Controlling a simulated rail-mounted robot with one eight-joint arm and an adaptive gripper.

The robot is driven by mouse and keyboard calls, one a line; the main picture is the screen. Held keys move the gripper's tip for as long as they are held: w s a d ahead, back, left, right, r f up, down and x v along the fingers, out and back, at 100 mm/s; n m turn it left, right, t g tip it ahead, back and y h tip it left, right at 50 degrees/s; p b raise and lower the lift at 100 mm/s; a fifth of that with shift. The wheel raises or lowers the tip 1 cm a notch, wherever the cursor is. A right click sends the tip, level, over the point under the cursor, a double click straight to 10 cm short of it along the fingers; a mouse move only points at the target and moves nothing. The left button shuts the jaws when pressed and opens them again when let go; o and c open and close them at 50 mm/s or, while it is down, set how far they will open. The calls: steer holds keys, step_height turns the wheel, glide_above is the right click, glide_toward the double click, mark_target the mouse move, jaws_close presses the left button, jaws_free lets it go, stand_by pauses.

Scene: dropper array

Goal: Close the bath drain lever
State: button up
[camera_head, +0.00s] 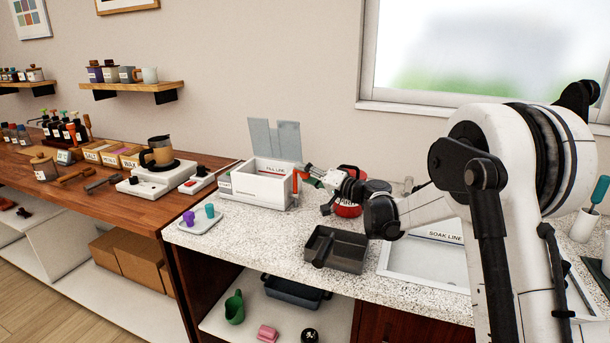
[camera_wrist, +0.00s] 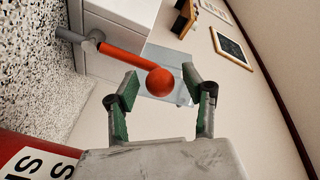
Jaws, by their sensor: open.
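The bath drain lever (camera_wrist: 130,62) is a red-orange rod with a round red ball at its end, joined to a grey pivot on the side of the white bath box. In the head view the lever (camera_head: 295,188) stands roughly upright at the right side of the bath (camera_head: 259,188), which is labelled "FILL LINE". My gripper (camera_wrist: 160,74) is open, with green pads on its fingers. The ball shows between the fingertips; I cannot tell whether either finger touches it. In the head view my gripper (camera_head: 307,179) is just right of the lever.
A red container (camera_head: 347,208) stands close beside my gripper. A dark divided tray (camera_head: 336,250) and a pale tray labelled "SOAK LINE" (camera_head: 425,262) lie in front. A small tray (camera_head: 201,222) with purple and teal pieces is left. The bath's grey lid (camera_head: 274,138) stands raised.

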steer(key=shift+w+a, duration=0.1)
steer(key=shift+a, duration=0.05)
jaws_close()
steer(key=shift+a, duration=0.1)
steer(key=shift+s+a+m+t+h+b, duration=0.2)
steer(key=shift+m+t+h+b, duration=0.05)
steer(key=shift+m+t+h, duration=0.3)
steer(key=shift+s+a+m+t+h+b, duration=0.15)
steer(key=shift+m+t+h+b, duration=0.1)
steer(key=shift+m+t+h, duration=0.3)
steer(key=shift+a+m+t+h, duration=0.1)
steer(key=shift+m+t+h, duration=0.3)
steer(key=shift+t+h, duration=0.15)
